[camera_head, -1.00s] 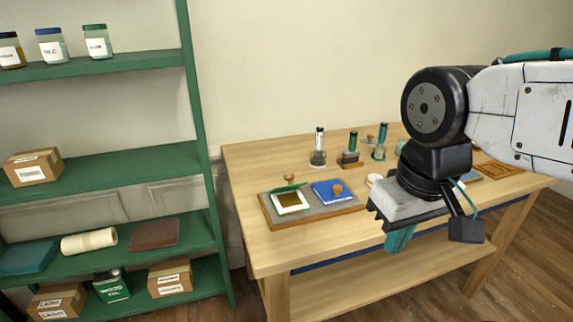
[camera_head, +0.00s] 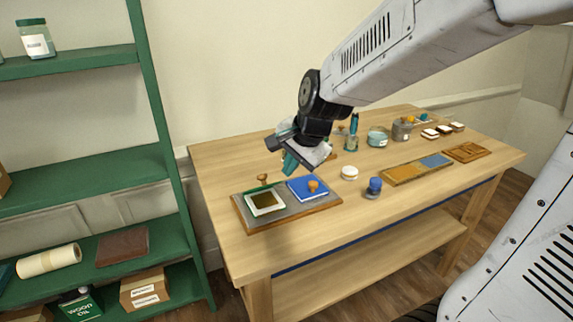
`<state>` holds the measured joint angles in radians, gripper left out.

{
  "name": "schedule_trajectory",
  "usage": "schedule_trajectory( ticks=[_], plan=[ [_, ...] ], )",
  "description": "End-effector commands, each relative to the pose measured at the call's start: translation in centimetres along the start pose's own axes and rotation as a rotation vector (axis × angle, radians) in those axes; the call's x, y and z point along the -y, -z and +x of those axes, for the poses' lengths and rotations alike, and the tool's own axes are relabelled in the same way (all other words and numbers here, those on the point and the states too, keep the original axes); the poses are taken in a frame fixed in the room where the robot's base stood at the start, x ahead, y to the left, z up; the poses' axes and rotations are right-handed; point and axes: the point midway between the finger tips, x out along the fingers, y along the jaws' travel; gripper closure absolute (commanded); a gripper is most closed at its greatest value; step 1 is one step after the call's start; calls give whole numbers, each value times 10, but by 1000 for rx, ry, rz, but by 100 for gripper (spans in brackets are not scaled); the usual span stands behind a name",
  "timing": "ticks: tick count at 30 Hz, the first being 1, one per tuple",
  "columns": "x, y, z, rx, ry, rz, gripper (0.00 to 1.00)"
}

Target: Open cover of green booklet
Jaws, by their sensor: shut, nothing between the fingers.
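The green booklet (camera_head: 265,203) lies at the left of a grey, wood-edged board (camera_head: 324,203) on the table. Its pale-bordered page with a dark gold centre shows. A narrow green strip, seemingly its cover seen nearly edge-on (camera_head: 257,189), stands along its back edge, with a wooden knob (camera_head: 263,178) just behind. How far the cover leans is hard to tell. A blue booklet (camera_head: 301,189) with a wooden knob lies shut to its right. My gripper (camera_head: 289,165), with teal fingers, is shut and empty, apart from both booklets and above the board's back side.
A white round pot (camera_head: 349,173) and a blue-capped jar (camera_head: 374,188) stand right of the board. Bottles and a glass bowl (camera_head: 378,136) stand farther back. A wooden tray (camera_head: 417,168) lies at right. A green shelf (camera_head: 150,110) rises at left. The table's front is clear.

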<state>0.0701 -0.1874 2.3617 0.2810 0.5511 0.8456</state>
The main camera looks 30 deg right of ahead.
Motion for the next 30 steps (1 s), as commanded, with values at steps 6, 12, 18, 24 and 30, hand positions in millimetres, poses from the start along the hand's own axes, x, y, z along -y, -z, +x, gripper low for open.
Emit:
schedule_trajectory(
  ticks=[6,12,18,24,30],
  plan=[
    [-1,-3,50,6,-7,-3,100],
    [12,0,78,2,0,-7,100],
    [33,2,83,3,-2,-6,100],
    [38,3,84,2,-2,-5,100],
    [38,3,84,2,-2,-5,100]
  ],
)
